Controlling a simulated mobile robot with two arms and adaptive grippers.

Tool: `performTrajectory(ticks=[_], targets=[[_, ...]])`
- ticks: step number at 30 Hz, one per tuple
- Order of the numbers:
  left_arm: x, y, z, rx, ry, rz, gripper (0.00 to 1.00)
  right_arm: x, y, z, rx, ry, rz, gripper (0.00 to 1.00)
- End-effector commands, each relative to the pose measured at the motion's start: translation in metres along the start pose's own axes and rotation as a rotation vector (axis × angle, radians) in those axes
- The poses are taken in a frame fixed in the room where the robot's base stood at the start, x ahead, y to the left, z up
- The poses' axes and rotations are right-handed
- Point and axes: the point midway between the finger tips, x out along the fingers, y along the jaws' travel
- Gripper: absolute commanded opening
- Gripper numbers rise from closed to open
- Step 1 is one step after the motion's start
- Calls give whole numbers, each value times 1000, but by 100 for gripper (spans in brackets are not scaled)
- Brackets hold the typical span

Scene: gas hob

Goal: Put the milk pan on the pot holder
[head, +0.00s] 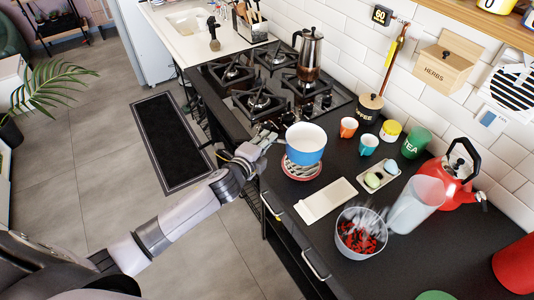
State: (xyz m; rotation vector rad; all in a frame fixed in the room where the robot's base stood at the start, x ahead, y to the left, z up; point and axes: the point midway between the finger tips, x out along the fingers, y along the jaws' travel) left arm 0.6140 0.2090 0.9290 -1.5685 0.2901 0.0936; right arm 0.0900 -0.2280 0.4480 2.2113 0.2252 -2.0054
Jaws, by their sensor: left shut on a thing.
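The milk pan (306,144), blue outside and white inside, is upright near the front edge of the black counter, right of the hob. The round red-and-white pot holder (301,175) shows directly below it, its far part hidden by the pan. I cannot tell whether the pan touches the pot holder or hangs just above it. My left gripper (265,139) is shut on the milk pan at its left side, where the handle is mostly hidden by the fingers. My right gripper is not in view.
Orange (348,127) and teal (368,145) cups stand right of the pan. A white rectangular tray (325,200), a bowl of red pieces (361,233) and a red kettle (452,172) stand nearer right.

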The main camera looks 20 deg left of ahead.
Motion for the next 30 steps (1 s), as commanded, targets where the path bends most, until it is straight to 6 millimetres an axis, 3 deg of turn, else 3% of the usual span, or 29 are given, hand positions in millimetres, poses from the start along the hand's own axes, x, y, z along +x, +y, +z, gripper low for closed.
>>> performTrajectory(ticks=[5, 13, 26, 27, 30], targets=[[4, 12, 1, -2, -1, -6, 0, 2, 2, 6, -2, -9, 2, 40], [13, 48, 1, -4, -1, -5, 0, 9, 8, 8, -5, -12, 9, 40], [15, 54, 1, -1, 1, -6, 0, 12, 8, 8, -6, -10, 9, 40], [14, 55, 2, 0, -1, -2, 16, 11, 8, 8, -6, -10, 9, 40], [14, 55, 2, 0, -1, -2, 23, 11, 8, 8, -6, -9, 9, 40]])
